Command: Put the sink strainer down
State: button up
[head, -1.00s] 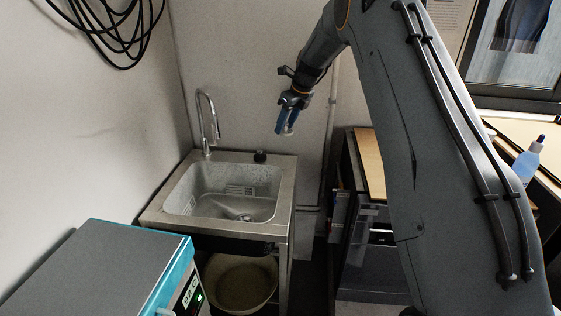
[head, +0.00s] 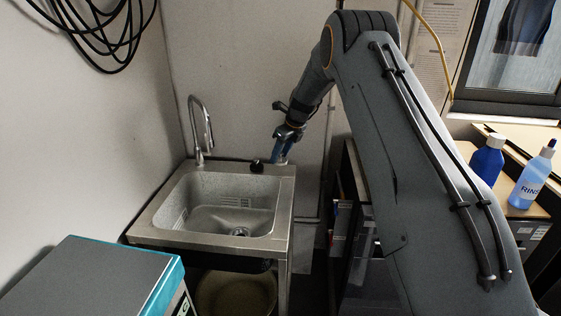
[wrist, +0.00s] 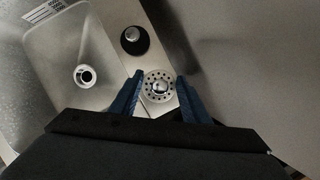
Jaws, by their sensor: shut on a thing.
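The sink strainer (wrist: 159,90) is a round metal disc with holes and a shiny knob in the middle. My gripper (wrist: 158,92) has its blue fingers on either side of the strainer and is shut on it. In the head view my gripper (head: 281,158) is low over the back right corner of the sink counter (head: 284,185), and the strainer is hard to make out there. In the wrist view the strainer appears over the counter's metal edge strip (wrist: 150,65). I cannot tell whether it touches the metal.
A black round knob (wrist: 135,40) stands on the counter close to the strainer. The sink basin (head: 215,195) with its drain (wrist: 85,76) lies to the left. A faucet (head: 199,125) rises behind it. Blue bottles (head: 486,160) stand on the right desk.

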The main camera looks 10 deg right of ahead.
aim_at(280, 160)
jog(key=shift+f+p, duration=0.35)
jog(key=shift+f, duration=1.3)
jog(key=shift+f, duration=0.1)
jog(key=o, duration=1.2)
jog(key=shift+c, duration=0.2)
jog(key=shift+r, duration=0.4)
jog(key=b+v, duration=0.2)
jog(key=v, duration=0.9)
jog(key=s+a+f+n+g+h, duration=0.1)
jog(key=s+n, duration=1.3)
jog(key=s, duration=0.8)
jog(key=s+a+f+n+g+h, duration=0.1)
jog(key=s+n+g, duration=0.1)
jog(key=s+n, duration=1.2)
jog(key=s, duration=0.9)
jog(key=shift+s+a+f+n+h, duration=0.25)
jog(key=shift+a+f+n+h, duration=0.05)
jog(key=shift+a+h, duration=0.1)
